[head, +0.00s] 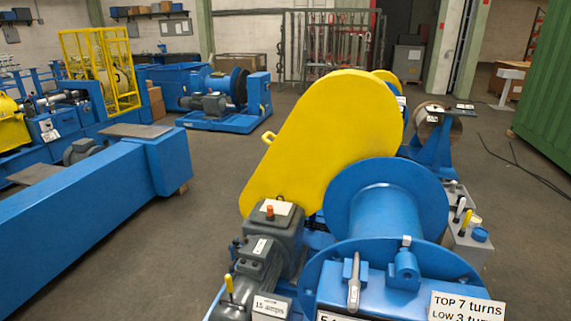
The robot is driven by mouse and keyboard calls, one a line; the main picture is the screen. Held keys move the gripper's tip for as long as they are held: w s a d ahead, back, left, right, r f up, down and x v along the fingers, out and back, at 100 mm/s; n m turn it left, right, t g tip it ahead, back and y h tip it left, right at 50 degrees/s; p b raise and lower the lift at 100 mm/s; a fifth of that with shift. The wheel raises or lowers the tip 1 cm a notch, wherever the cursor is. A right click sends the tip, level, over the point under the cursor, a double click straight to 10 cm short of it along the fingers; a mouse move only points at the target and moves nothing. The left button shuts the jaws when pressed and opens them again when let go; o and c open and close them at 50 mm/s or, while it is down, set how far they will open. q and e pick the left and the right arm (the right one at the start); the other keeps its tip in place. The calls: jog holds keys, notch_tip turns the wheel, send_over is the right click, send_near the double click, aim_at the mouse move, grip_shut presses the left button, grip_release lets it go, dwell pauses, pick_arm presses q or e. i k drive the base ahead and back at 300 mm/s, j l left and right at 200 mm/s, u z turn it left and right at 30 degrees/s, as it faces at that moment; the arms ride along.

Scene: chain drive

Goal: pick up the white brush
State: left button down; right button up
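I cannot make out a white brush for certain in the head view. A small white-topped upright piece (460,205) stands on a grey control box (466,245) at the right, beside a yellow handle; it looks like a lever, but it is too small to tell. Small items lie on top of a blue stand (434,150) farther back, too small to identify. Neither of my grippers is in view.
A large yellow chain guard (325,140) and a blue winch drum (385,215) fill the middle and front right. A long blue beam (90,225) runs along the left. A green container (546,90) stands at the right. Floor between the beam and winch is clear; a black cable (520,165) lies at the right.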

aim_at(456, 220)
jog(key=i+l+z, duration=0.2)
jog(key=l+z, duration=0.15)
jog(key=l, duration=0.2)
jog(key=i+l+z, duration=0.7)
jog(key=l, duration=0.2)
jog(key=k, duration=0.1)
